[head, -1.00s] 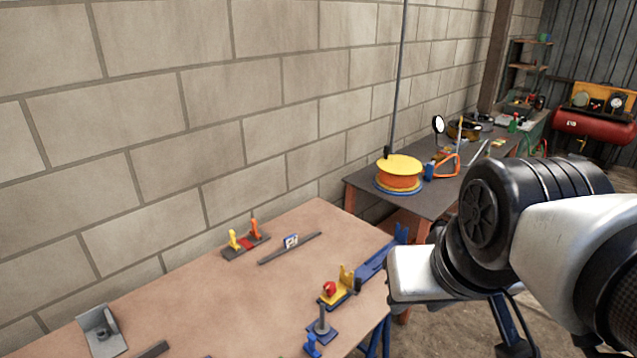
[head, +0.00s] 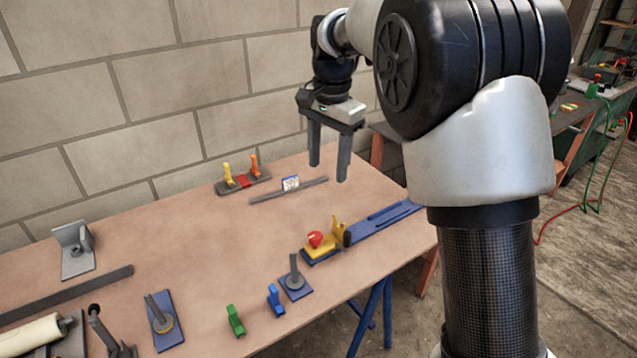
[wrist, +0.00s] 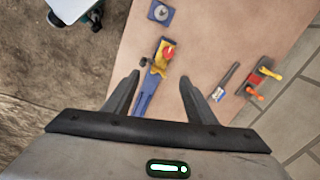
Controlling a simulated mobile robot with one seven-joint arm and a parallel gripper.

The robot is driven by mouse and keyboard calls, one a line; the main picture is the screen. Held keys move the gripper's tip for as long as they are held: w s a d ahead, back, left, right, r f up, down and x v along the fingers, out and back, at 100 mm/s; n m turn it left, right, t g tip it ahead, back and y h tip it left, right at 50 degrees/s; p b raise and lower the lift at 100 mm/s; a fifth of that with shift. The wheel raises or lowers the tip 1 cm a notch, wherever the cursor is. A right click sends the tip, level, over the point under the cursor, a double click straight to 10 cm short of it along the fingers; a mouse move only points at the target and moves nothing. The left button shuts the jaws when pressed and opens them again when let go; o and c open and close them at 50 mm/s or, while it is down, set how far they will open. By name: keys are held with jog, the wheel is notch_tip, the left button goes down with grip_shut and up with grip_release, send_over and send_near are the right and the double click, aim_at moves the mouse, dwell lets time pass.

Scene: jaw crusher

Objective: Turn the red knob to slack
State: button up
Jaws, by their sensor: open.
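The red knob (head: 315,239) sits on a yellow block at the near end of a blue rail (head: 385,222), close to the table's right edge. A yellow upright piece (head: 338,232) with a dark part stands just beside it. In the wrist view the red knob (wrist: 169,52) lies ahead of the fingertips, between their lines. My gripper (head: 329,172) is open and empty, pointing down above the back right of the table, up and behind the knob. Its two fingers also show in the wrist view (wrist: 158,85). Nothing touches the knob.
The wooden table (head: 210,255) carries a base with yellow and orange levers (head: 242,175), a grey strip with a label (head: 290,186), a post on a blue plate (head: 294,277), and green (head: 235,320) and blue (head: 275,299) clips. A block wall stands behind. The table's middle is clear.

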jog(key=m+b, duration=0.1)
send_over(315, 235)
notch_tip(315, 235, down, 6)
jog(key=shift+g, duration=0.4)
notch_tip(315, 235, down, 18)
jog(key=b, duration=0.3)
jog(key=shift+r+b, duration=0.15)
jog(key=shift+b, duration=0.2)
jog(key=c, duration=1)
jog(key=shift+c, duration=0.2)
